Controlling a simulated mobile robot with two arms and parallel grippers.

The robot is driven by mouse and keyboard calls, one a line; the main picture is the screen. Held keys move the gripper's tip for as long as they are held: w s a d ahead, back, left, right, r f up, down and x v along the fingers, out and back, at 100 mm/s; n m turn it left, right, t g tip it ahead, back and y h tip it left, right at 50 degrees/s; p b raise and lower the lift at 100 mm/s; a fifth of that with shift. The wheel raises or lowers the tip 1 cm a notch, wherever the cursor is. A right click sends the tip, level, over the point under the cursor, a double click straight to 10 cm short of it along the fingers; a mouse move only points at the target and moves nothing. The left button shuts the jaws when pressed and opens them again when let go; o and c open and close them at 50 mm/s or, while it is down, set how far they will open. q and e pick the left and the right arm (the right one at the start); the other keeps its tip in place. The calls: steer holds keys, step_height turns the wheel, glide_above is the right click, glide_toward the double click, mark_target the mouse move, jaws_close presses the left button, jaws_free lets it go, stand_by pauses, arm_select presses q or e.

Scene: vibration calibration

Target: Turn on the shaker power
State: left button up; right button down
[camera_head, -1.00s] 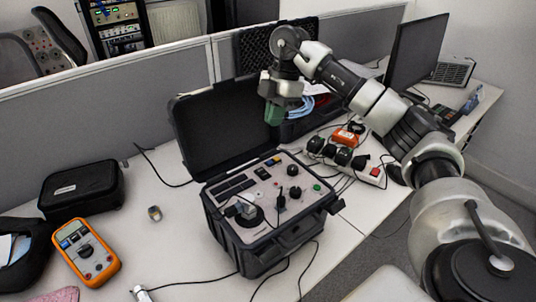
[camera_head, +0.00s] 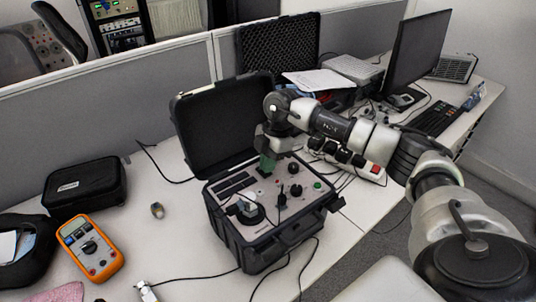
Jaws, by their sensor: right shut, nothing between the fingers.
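The shaker (camera_head: 262,240) is a black open case on the white desk, its lid (camera_head: 212,122) raised at the back. My right gripper (camera_head: 266,170) has green fingertips, is shut and empty, and points down over the back of the panel. Whether it touches the panel cannot be told. It hides part of the panel's back edge. My left gripper is not in view.
An orange multimeter (camera_head: 90,248) and a black pouch (camera_head: 84,189) lie to the left. A power strip (camera_head: 345,158) with black plugs and a red switch lies behind the case at the right, partly under my arm. Cables run around the case.

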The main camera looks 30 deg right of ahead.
steer(key=shift+s+f, duration=0.15)
steer(key=shift+f, duration=0.25)
steer(key=shift+w+r+p, duration=0.25)
steer(key=shift+w+p, duration=0.1)
steer(key=shift+w, duration=0.5)
steer(key=shift+s+r, duration=0.1)
